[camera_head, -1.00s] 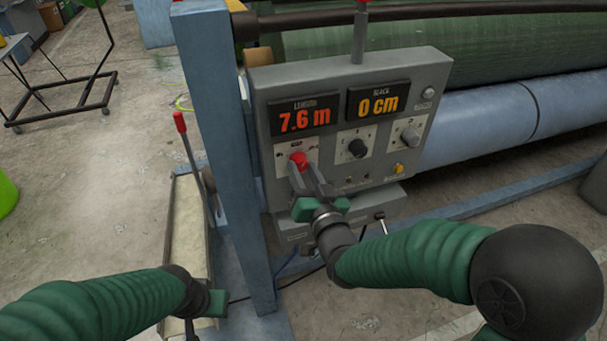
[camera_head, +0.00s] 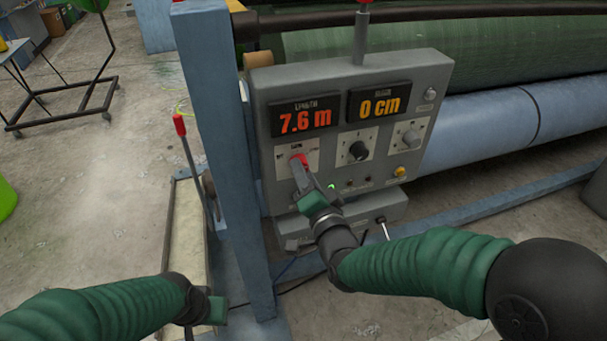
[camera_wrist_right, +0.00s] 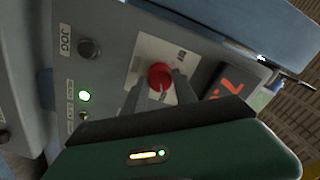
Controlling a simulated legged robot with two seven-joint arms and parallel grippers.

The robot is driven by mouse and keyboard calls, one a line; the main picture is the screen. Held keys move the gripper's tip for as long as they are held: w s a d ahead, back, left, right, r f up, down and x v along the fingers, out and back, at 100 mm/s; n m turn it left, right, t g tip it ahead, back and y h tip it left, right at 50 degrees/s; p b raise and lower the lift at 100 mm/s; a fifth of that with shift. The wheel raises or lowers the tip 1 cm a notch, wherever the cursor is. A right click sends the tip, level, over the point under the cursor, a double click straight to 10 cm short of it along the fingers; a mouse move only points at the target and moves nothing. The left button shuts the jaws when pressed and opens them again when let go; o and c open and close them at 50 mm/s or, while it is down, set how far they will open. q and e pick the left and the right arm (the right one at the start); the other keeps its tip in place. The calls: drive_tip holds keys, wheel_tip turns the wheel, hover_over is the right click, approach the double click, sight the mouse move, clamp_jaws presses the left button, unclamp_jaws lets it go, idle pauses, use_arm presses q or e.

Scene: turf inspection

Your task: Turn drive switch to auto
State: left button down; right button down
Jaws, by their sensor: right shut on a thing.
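The drive switch is a red knob (camera_head: 299,159) on a pale plate at the lower left of the grey control panel (camera_head: 437,75). My right gripper (camera_head: 301,173) is shut on it, with the fingers seen nearly edge-on in the head view. In the right wrist view the red knob (camera_wrist_right: 160,74) sits between the two grey fingertips (camera_wrist_right: 157,88). The plate's labels are too small or turned to read. A green lamp (camera_head: 332,186) is lit right of the gripper; it also shows in the wrist view (camera_wrist_right: 84,96). My left gripper (camera_head: 216,308) hangs low at the left, its fingers unclear.
A black knob (camera_head: 358,150), a grey knob (camera_head: 410,138) and a yellow button (camera_head: 399,171) are right of the switch. A blue post (camera_head: 222,130) and a red-topped lever (camera_head: 180,126) stand left of the panel.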

drive_tip(key=shift+d, duration=0.1)
idle(0.3)
drive_tip(key=c, duration=1)
unclamp_jaws()
drive_tip(key=shift+w, duration=0.1)
